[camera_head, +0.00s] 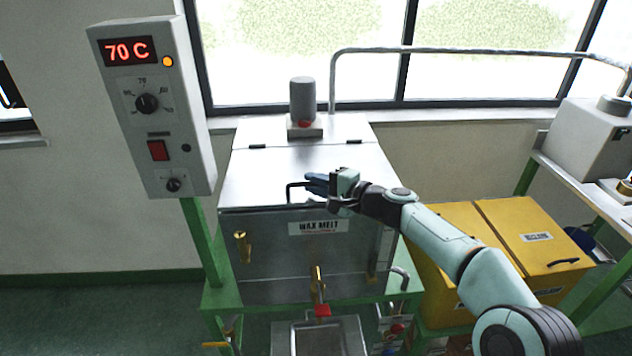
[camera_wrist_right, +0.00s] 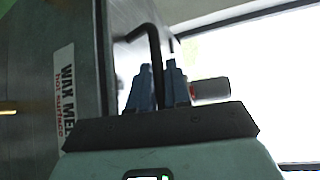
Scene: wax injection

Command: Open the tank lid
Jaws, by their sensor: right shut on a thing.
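The steel wax tank (camera_head: 290,262) stands in the middle of the head view with a "WAX MELT" label on its front; the label also shows in the right wrist view (camera_wrist_right: 65,95). Its flat metal lid (camera_head: 270,168) lies down on the tank, hinged along the back. A black bar handle (camera_head: 290,194) is at the lid's front edge. My right gripper (camera_head: 317,184) reaches in from the right, its blue fingers shut on the handle. In the right wrist view the bent black handle (camera_wrist_right: 154,45) runs down between the blue fingers (camera_wrist_right: 160,85). My left gripper is out of view.
A control box (camera_head: 150,110) reading 70 C stands left of the tank. A grey cylinder (camera_head: 302,98) rises behind the lid's hinges. A metal pipe rail (camera_head: 450,50) runs behind at the right. Yellow bins (camera_head: 515,240) stand at the right; brass taps (camera_head: 318,282) stick out in front.

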